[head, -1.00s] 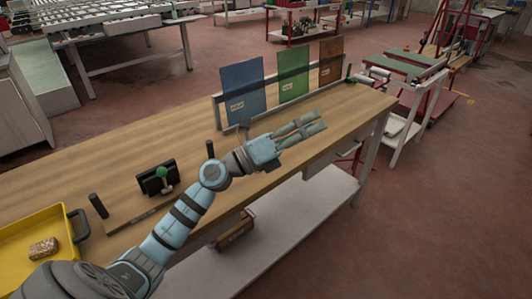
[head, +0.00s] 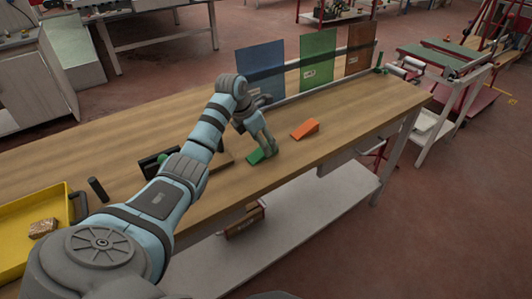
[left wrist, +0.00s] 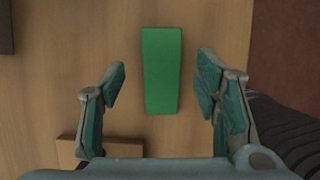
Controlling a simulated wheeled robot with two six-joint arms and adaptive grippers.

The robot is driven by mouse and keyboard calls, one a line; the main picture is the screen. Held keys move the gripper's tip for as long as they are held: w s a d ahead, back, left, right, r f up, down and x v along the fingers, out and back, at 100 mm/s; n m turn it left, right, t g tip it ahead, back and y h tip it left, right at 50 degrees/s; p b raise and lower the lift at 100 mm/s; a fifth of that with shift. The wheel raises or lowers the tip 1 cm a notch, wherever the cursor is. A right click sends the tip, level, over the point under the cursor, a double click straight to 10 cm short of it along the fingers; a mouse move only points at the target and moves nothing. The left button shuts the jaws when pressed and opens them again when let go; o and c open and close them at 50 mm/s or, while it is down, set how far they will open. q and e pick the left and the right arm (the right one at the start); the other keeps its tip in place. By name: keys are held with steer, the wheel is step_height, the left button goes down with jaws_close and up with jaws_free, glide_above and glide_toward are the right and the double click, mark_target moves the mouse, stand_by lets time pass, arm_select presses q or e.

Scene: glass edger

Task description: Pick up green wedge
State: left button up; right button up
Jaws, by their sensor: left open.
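The green wedge (head: 256,156) lies on the wooden bench top, near its front edge. In the left wrist view the green wedge (left wrist: 161,70) sits upright in the picture between the two fingers, with clear gaps on both sides. My left gripper (head: 264,145) points down at the wedge and partly covers it in the head view. In the left wrist view my left gripper (left wrist: 160,82) is open and empty. My right gripper is not in view.
An orange wedge (head: 304,130) lies to the right of my left gripper. Blue (head: 262,68), green (head: 318,58) and brown (head: 360,50) panels stand in a rack behind. A yellow tray (head: 58,202) holding a brown block is at the left.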

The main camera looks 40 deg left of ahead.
mark_target(262, 152)
arm_select(q)
steer(key=shift+x, duration=1.25)
steer(key=shift+s, duration=0.15)
steer(key=c, duration=1.3)
steer(key=shift+o, duration=0.2)
